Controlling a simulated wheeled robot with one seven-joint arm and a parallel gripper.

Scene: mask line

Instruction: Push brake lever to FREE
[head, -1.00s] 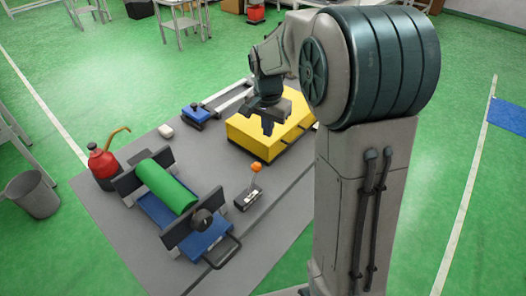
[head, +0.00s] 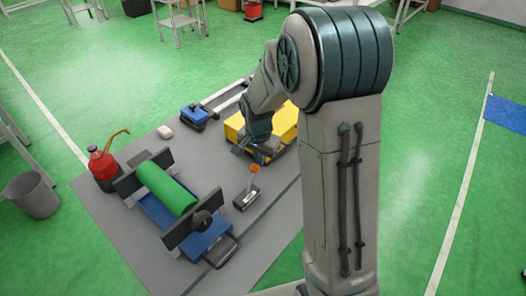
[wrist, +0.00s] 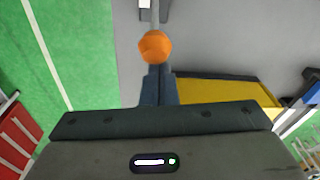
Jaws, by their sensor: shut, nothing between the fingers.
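The brake lever has an orange knob (head: 254,168) on a thin stem, rising from a small dark base (head: 246,198) with a white label. The label is too small to read. My gripper (head: 250,157) is just behind the knob, on the yellow box's side. In the wrist view, the orange knob (wrist: 155,46) shows right beyond the tips of my shut, empty fingers (wrist: 160,70). The pale stem runs up from it in the picture, toward the partly cut-off base. I cannot tell whether the fingertips touch the knob.
The yellow box (head: 286,129) stands behind my gripper. A blue cradle (head: 208,238) with a green roller (head: 167,188) lies left of the lever. A red can (head: 103,163) is at the left. Grey mat (head: 190,150) is bare between roller and box.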

